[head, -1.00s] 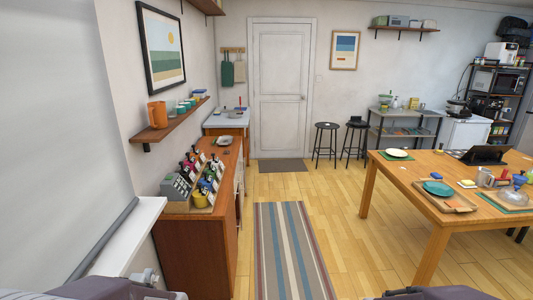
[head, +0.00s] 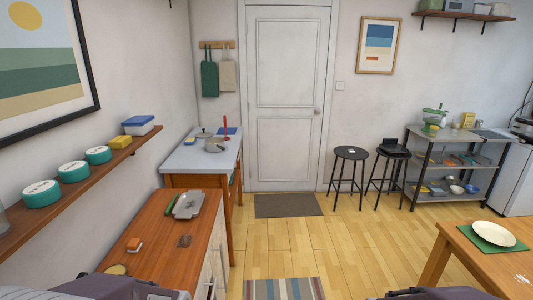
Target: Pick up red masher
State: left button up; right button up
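A red upright handle (head: 225,127), which looks like the red masher, stands at the right part of the grey-topped side table (head: 176,158) near the back wall. Its lower end is close to a grey pot or bowl (head: 215,146); I cannot tell if it stands in it, behind it or beside it. A blue flat item (head: 232,131) lies by it. Only parts of my arms show at the bottom edge. Neither gripper is in view.
A wooden cabinet (head: 150,225) with a metal tray (head: 189,204) stands in front of the side table. A shelf (head: 75,188) juts from the left wall. Floor (head: 275,245) is clear ahead. Stools (head: 350,153) and a dining table (head: 450,245) are at right.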

aim_at(225, 127)
jog(key=i, duration=3.3)
